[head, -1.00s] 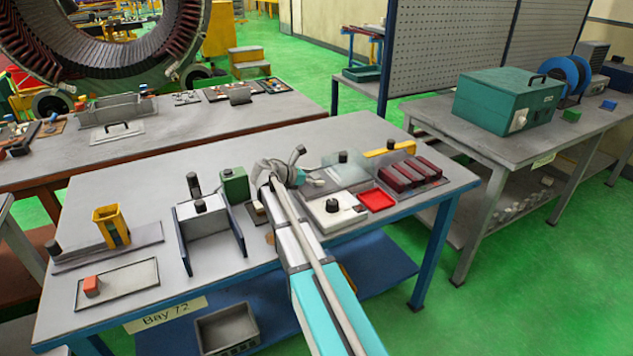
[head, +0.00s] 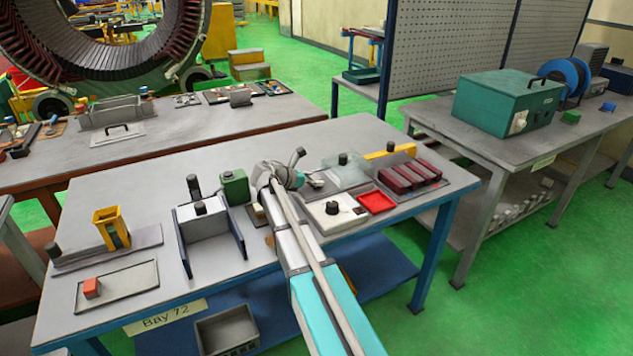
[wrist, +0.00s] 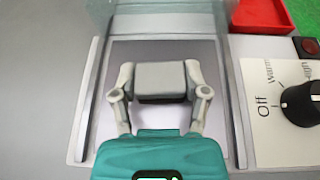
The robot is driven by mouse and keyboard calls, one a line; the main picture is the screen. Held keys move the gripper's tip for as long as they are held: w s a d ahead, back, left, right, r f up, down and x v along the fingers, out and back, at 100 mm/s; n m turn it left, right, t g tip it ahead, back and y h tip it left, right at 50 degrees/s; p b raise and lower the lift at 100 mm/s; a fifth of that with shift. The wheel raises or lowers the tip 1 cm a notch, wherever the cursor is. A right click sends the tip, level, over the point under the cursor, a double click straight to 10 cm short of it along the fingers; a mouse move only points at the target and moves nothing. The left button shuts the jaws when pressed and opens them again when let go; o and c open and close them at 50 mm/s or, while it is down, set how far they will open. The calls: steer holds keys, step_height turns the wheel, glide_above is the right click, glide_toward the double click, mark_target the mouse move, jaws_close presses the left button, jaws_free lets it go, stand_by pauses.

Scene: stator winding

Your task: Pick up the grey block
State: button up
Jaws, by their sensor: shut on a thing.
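The grey block (wrist: 160,80) is between the two fingers of my gripper (wrist: 160,88) in the wrist view. The fingers press on its left and right sides. The block is over a light grey plate (wrist: 208,140) set between two rails; I cannot tell whether it touches the plate.
A white dial panel (wrist: 275,120) and a red tray (wrist: 262,14) lie to the right. A clear guard (head: 345,170) stands close by.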

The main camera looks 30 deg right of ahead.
mark_target(315, 177)
steer(key=shift+r, duration=0.15)
step_height(315, 177, up, 3)
steer(key=p, duration=0.3)
steer(key=s+r+p, duration=0.9)
steer(key=s+p, duration=0.1)
steer(key=s, duration=0.4)
steer(key=shift+r, duration=0.4)
stand_by(0.6)
